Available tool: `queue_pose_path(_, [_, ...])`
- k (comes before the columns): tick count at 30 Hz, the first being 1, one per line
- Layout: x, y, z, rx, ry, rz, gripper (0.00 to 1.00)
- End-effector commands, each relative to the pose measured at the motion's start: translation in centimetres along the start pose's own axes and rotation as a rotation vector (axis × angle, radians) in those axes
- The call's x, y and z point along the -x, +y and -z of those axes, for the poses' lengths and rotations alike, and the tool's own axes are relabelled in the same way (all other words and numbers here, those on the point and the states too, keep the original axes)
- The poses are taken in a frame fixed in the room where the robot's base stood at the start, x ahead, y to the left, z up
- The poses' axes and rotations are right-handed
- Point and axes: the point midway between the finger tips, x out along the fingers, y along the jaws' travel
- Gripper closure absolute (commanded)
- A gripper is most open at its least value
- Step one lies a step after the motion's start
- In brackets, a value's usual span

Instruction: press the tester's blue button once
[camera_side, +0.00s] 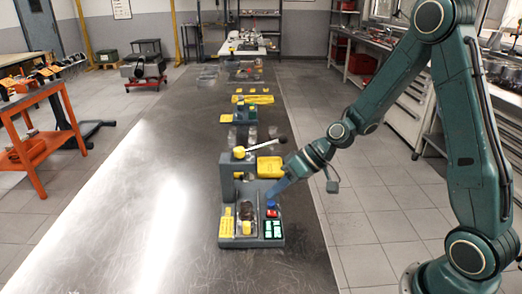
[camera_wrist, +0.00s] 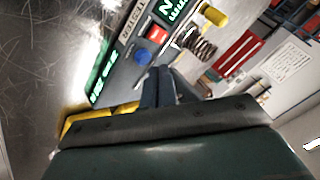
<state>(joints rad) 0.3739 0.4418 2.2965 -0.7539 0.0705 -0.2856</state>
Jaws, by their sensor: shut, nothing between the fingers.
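In the wrist view a coil spring (camera_wrist: 200,45) and a yellow knob (camera_wrist: 214,15) lie beyond the buttons. The bench to the left of the tester is clear.

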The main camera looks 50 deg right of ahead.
Motion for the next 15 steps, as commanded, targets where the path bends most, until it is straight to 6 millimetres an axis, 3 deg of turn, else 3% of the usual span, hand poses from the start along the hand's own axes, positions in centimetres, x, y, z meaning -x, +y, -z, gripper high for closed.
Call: queue_pose_path(15, [-0.49, 0.36, -0.37, -0.001, 0.000, 0.000, 1.00])
